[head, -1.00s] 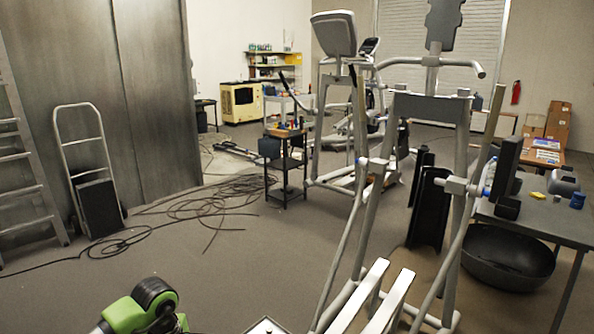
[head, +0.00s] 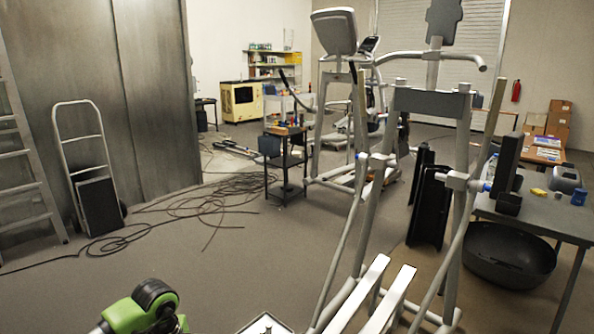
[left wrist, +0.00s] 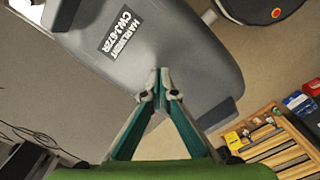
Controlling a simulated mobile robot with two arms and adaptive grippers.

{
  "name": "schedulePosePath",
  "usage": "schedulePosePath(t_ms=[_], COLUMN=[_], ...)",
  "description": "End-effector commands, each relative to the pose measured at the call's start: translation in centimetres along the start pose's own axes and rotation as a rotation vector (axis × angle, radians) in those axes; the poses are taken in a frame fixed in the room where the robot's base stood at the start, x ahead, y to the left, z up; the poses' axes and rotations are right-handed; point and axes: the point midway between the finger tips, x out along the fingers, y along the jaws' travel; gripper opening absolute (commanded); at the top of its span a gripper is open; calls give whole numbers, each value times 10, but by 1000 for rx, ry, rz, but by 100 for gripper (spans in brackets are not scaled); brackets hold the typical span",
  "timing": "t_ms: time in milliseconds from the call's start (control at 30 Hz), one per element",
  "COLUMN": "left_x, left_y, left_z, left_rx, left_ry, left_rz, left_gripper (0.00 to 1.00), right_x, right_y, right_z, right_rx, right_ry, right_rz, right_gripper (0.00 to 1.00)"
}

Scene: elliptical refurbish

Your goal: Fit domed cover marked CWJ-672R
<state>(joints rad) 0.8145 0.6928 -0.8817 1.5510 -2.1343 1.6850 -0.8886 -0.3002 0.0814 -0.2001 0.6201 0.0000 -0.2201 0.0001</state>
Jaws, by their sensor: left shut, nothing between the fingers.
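The grey cover marked CWJ-672R (left wrist: 180,45) fills the upper middle of the left wrist view, its label reading up and to the right of centre-left. My left gripper (left wrist: 162,78) has its teal fingers together at the tips, in front of the cover in the picture, with nothing between them. I cannot tell whether the tips touch the cover. A large elliptical machine (head: 432,103) stands at the right of the head view. My left gripper's fingers and my right gripper do not show in the head view.
A wooden divided tray (left wrist: 275,145) with small parts lies at lower right in the left wrist view. In the head view, a table (head: 545,225) stands at right, a dark bowl-shaped thing (head: 508,255) under it. Cables (head: 210,200) lie on the floor; a hand truck (head: 100,205) leans at left.

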Motion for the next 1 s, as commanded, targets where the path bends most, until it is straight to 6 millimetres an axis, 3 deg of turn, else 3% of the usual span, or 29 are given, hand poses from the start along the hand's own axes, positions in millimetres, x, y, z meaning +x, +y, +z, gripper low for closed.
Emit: schedulePosePath(t_ms=[567,1000], left_x=[25,24], left_y=[0,0], left_z=[0,0], left_rx=[0,0], left_ry=[0,0], left_rz=[0,0], left_gripper=[0,0], right_x=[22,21], right_y=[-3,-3], right_z=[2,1], right_rx=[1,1], right_ry=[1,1], right_rz=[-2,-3], right_gripper=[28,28])
